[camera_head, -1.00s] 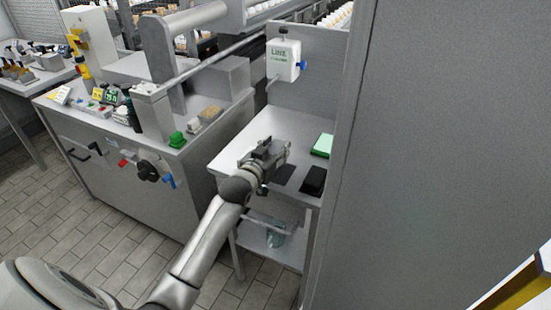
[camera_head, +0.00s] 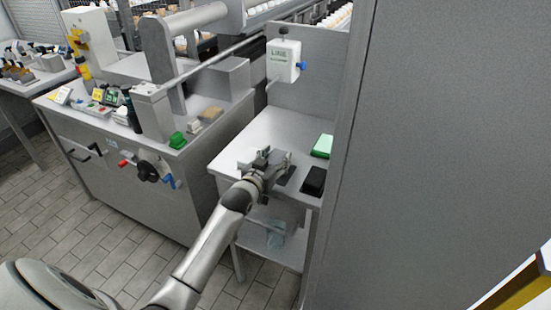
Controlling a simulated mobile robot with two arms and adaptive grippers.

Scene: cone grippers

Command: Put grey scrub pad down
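My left gripper (camera_head: 266,161) is over the small side table (camera_head: 262,131), its arm coming in from the lower left. It is small in view, and I cannot tell whether its fingers are open or shut, or whether they touch anything. I cannot make out the grey scrub pad for certain. A dark grey patch (camera_head: 288,177) shows on the tabletop just right of the gripper; it may be a flat pad or a shadow. My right gripper is not in view.
A black block (camera_head: 313,181) and a green-and-white pad (camera_head: 323,146) lie on the table's right side. A white dispenser (camera_head: 283,61) hangs on the back panel. A tall grey panel (camera_head: 430,150) closes off the right. The tabletop behind the gripper is clear.

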